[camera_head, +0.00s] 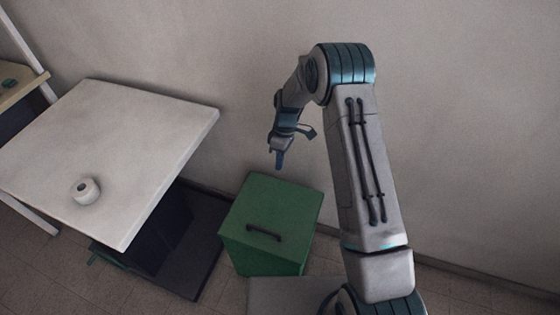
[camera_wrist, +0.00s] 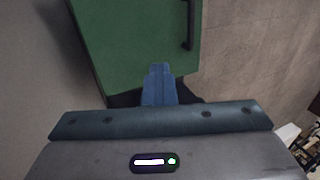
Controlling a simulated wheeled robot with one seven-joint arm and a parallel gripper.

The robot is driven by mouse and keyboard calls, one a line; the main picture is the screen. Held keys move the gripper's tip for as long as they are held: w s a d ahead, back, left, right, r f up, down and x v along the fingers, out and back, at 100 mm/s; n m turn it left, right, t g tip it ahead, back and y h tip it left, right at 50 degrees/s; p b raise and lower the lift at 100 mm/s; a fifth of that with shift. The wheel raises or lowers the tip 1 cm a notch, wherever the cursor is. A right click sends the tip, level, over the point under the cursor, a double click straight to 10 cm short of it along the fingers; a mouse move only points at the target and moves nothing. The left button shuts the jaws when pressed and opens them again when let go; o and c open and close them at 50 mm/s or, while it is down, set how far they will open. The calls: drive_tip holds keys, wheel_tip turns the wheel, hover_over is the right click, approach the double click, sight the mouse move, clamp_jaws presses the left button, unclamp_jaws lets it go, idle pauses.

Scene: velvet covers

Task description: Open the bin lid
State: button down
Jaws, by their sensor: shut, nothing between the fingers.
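A green bin (camera_head: 268,262) stands on the floor in the middle of the head view. Its flat green lid (camera_head: 270,208) lies closed on top, with a dark bar handle (camera_head: 264,232) near the front edge. My gripper (camera_head: 279,164) is shut and empty, pointing down above the lid's back edge, near the wall. In the wrist view my blue fingers (camera_wrist: 160,70) are together and overlap the edge of the green lid (camera_wrist: 135,35). The handle (camera_wrist: 188,25) is at the top right there, apart from the fingers. Whether the fingertips touch the lid I cannot tell.
A white table (camera_head: 120,140) stands left of the bin, with a small white roll (camera_head: 85,190) on it. A dark open unit (camera_head: 170,240) is below the table. The wall (camera_head: 450,130) is close behind the bin. Tiled floor (camera_head: 480,298) shows at the lower right.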

idle(0.8)
drive_tip(key=c, duration=1.4)
unclamp_jaws()
drive_tip(key=b+v, duration=0.2)
drive_tip(key=v, duration=1.1)
drive_tip(key=shift+r, duration=0.35)
drive_tip(key=shift+w, duration=0.1)
